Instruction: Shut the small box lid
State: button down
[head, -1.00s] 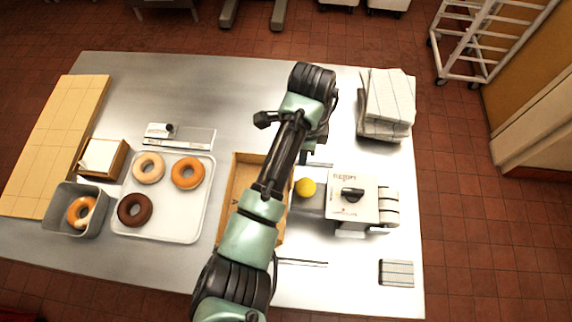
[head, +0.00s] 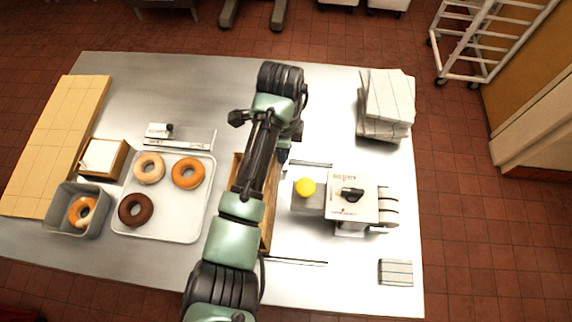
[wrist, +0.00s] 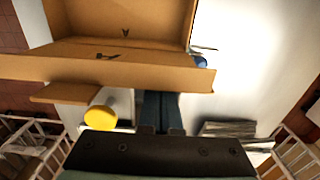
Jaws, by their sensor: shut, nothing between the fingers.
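The open cardboard box (head: 268,222) lies mid-table in the head view, mostly hidden behind my arm. In the wrist view the box (wrist: 130,15) fills the upper left and shows its brown inside. A long cardboard flap or wall (wrist: 40,68) crosses that view. I cannot tell for sure which panel is the lid. My gripper (wrist: 160,100) is shut and empty, its fingers close to the long cardboard edge; whether they touch it I cannot tell. In the head view my arm hides most of the gripper.
A machine (head: 352,198) with a yellow knob (head: 306,187) stands right of the box. A donut tray (head: 160,228), grey bin (head: 78,210) and wooden napkin box (head: 104,158) are left.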

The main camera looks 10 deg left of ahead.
jog(key=a, duration=0.5)
jog(key=shift+a, duration=0.15)
dwell(0.5)
dwell(0.6)
notch_tip(320, 180, up, 6)
jog(key=p, duration=0.6)
dwell(0.5)
